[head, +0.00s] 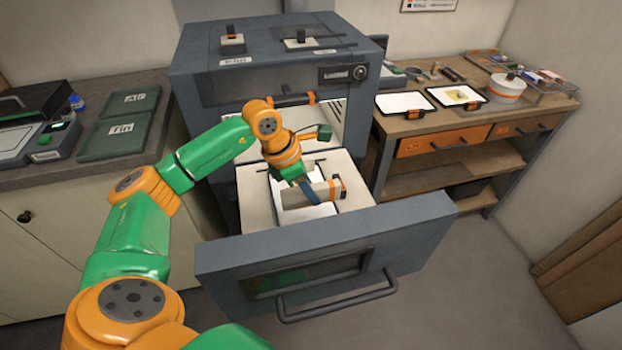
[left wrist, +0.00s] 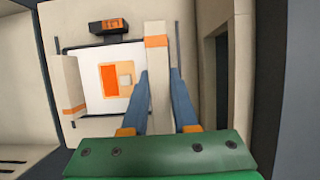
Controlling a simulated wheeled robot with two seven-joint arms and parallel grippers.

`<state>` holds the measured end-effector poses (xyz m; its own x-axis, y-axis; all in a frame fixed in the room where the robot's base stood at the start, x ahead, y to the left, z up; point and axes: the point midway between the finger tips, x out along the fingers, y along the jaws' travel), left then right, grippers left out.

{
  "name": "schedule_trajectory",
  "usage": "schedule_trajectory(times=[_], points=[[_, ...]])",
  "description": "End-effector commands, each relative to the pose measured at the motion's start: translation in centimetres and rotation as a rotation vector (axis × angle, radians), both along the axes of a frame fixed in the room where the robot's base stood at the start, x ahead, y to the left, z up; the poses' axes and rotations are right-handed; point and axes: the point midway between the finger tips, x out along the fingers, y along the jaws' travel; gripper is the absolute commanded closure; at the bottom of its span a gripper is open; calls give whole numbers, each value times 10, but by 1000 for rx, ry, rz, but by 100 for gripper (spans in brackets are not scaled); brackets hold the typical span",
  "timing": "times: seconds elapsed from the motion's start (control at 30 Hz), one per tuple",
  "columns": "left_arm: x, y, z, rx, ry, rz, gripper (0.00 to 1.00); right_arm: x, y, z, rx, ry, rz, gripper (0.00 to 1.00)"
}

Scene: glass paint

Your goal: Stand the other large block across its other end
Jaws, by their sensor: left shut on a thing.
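My left gripper (head: 309,193) reaches down over the pulled-out kiln drawer. Its blue fingers are shut on a long beige block with an orange band (left wrist: 157,85), which also shows in the head view (head: 325,191). The held block lies across the near side of the white glass sheet (head: 290,213). Whether it touches the sheet, I cannot tell. In the left wrist view, another beige block with an orange band (left wrist: 71,90) stands across the sheet's left end, roughly parallel. My right gripper is not in view.
A black frame with an orange-marked clip (left wrist: 109,27) borders the sheet. The grey drawer front (head: 330,255) stands close on the near side. The kiln (head: 275,62) rises behind. A wooden bench (head: 470,115) on the right holds two white trays.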

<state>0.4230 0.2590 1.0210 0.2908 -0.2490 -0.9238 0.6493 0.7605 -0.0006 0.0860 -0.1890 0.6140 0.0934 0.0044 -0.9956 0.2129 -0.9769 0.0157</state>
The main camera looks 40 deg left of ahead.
Motion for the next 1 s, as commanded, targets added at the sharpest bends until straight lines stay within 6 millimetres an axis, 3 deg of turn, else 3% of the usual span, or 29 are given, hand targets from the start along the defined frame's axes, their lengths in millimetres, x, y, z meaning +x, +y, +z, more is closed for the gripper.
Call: schedule_trajectory(times=[0.07,0.37,0.7,1.0], points=[[-1,0,-20,1,1,0,100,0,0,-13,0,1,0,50],[-1,0,-40,1,-1,-1,100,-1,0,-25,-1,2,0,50],[0,0,-88,0,-1,0,100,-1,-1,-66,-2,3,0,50],[-1,0,-91,1,1,-1,100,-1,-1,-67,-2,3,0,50]])
